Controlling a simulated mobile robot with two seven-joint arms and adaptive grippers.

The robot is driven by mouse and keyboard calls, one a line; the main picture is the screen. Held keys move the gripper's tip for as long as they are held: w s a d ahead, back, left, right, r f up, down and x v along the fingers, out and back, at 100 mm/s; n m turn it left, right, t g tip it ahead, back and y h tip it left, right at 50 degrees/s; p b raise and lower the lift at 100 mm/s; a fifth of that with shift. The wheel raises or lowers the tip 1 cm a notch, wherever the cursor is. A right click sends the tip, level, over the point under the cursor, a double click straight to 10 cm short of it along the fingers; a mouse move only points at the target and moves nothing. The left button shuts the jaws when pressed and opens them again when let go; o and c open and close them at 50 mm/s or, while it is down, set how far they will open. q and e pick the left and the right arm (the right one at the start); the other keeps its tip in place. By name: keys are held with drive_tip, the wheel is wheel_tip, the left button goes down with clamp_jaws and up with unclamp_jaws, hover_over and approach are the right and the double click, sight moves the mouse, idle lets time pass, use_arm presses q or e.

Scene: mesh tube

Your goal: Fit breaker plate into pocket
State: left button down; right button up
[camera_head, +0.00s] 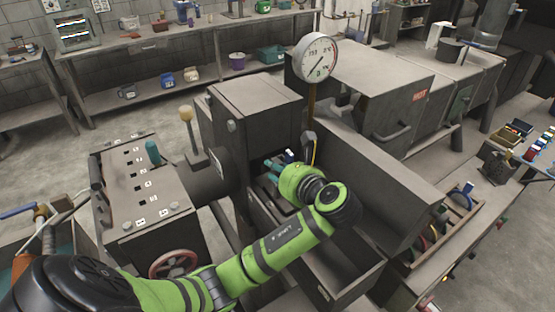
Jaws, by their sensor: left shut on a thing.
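My green left arm reaches from the lower left across to the dark machine block (262,92). My left gripper (273,167) is at the opening in the block's right side, with its fingers partly inside the shadowed recess. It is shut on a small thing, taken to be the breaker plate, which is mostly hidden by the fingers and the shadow. The pocket is in the dark recess, and its edges cannot be made out. I cannot tell whether the plate touches the pocket. My right gripper is not in view.
A pressure gauge (317,57) stands on a post just behind the gripper. A control box (145,185) with a red handwheel (173,265) is at the left. An oven-like box marked HOT (385,90) stands behind.

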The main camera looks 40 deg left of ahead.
use_arm(q)
drive_tip(key=shift+s+d+f, duration=0.2)
drive_tip(key=shift+s+f, duration=0.05)
drive_tip(key=shift+f, duration=0.4)
drive_tip(key=shift+s+d+f, duration=0.2)
drive_tip(key=shift+f, duration=0.4)
drive_tip(key=c, duration=1)
unclamp_jaws()
drive_tip(key=shift+f, duration=0.2)
drive_tip(key=shift+w+a, duration=0.15)
drive_tip(key=shift+a, duration=0.2)
drive_tip(key=shift+d, duration=0.1)
